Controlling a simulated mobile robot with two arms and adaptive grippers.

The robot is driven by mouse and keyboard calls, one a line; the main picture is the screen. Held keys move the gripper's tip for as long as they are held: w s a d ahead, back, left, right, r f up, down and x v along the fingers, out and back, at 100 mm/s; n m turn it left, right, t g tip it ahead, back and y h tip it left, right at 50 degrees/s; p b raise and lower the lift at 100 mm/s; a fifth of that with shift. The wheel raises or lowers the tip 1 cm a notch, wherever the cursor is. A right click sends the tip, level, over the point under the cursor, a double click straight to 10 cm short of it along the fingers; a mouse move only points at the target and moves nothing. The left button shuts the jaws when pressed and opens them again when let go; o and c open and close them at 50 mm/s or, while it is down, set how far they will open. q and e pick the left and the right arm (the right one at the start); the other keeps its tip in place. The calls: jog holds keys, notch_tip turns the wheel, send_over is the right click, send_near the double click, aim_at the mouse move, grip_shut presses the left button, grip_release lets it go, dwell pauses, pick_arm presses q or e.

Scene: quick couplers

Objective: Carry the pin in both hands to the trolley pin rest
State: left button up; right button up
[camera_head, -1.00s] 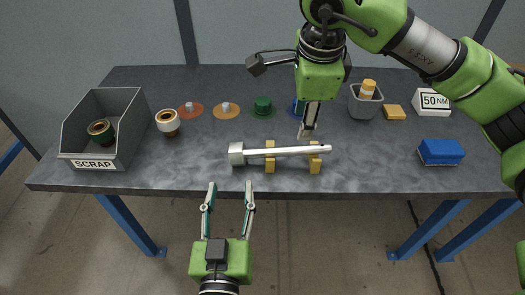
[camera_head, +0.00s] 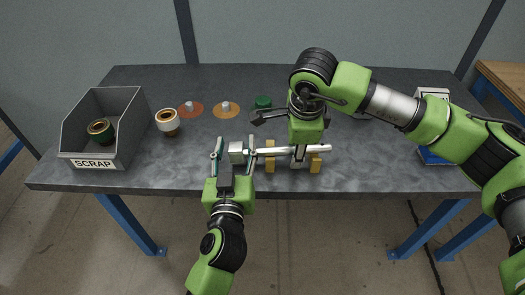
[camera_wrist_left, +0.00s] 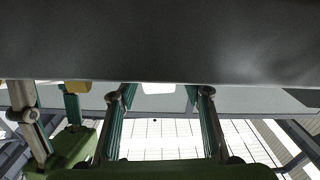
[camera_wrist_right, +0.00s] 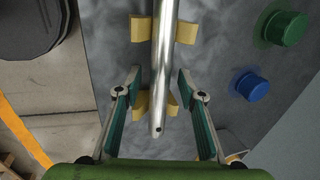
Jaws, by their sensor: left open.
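The silver pin (camera_head: 275,152) lies level across two yellow blocks (camera_head: 270,163) on the grey table, its thick head (camera_head: 236,150) to the left. My left gripper (camera_head: 235,144) is open at the head, a finger on either side; I cannot tell if they touch it. The left wrist view shows its fingers apart (camera_wrist_left: 160,95); the pin is not clear there. No trolley pin rest is recognisable.
The scrap bin (camera_head: 93,165) with a dark coupler inside stands at the left, a white-brown coupler (camera_head: 168,122) beside it. Orange discs and a green cap (camera_head: 263,102) lie behind the pin. A wooden surface (camera_head: 503,82) shows at the right edge.

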jog(key=shift+f, duration=0.1)
pick_arm(q)
grip_shut()
pick_arm(e)
grip_shut()
